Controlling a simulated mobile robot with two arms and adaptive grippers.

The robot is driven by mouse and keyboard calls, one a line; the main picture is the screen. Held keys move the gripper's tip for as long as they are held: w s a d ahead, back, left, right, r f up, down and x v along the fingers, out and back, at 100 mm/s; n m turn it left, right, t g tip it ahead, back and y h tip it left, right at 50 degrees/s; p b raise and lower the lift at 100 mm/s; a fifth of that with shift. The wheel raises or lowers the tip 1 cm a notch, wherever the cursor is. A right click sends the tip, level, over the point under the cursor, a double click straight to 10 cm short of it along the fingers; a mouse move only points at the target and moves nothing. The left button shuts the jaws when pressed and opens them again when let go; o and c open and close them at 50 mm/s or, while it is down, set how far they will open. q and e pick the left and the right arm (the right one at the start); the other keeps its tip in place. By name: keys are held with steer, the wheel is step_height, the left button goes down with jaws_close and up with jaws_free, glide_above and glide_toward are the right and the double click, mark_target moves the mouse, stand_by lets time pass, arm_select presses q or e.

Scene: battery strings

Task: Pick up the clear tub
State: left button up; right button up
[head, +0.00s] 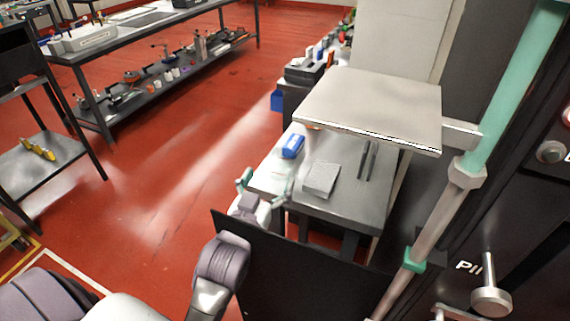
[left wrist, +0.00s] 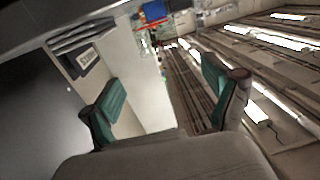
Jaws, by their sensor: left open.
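I cannot make out a clear tub for certain in either view. My left gripper (head: 264,182) is open, at the left edge of a grey bench (head: 350,208) in the head view. A pale surface shows between its fingers, and I see nothing held. In the left wrist view the two green-padded fingers of my left gripper (left wrist: 160,96) stand wide apart with nothing gripped between them. A blue box (head: 292,146) and a light grey block (head: 321,179) lie on the bench beyond the gripper. My right gripper is not in view.
A raised pale square shelf (head: 372,105) overhangs the bench. A black panel (head: 290,278) stands in front of the bench. A blue bin (head: 277,101) is at the bench's far end. Open red floor (head: 160,190) lies to the left, before a long loaded workbench (head: 160,27).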

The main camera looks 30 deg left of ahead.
mark_target(278, 163)
arm_select(q)
steer(key=w, duration=0.4)
steer(key=shift+w+a, duration=0.3)
steer(key=w, duration=0.3)
steer(key=w+a+f+p, duration=0.1)
steer(key=w, duration=0.1)
steer(key=shift+r, duration=0.1)
steer(key=c, duration=1.2)
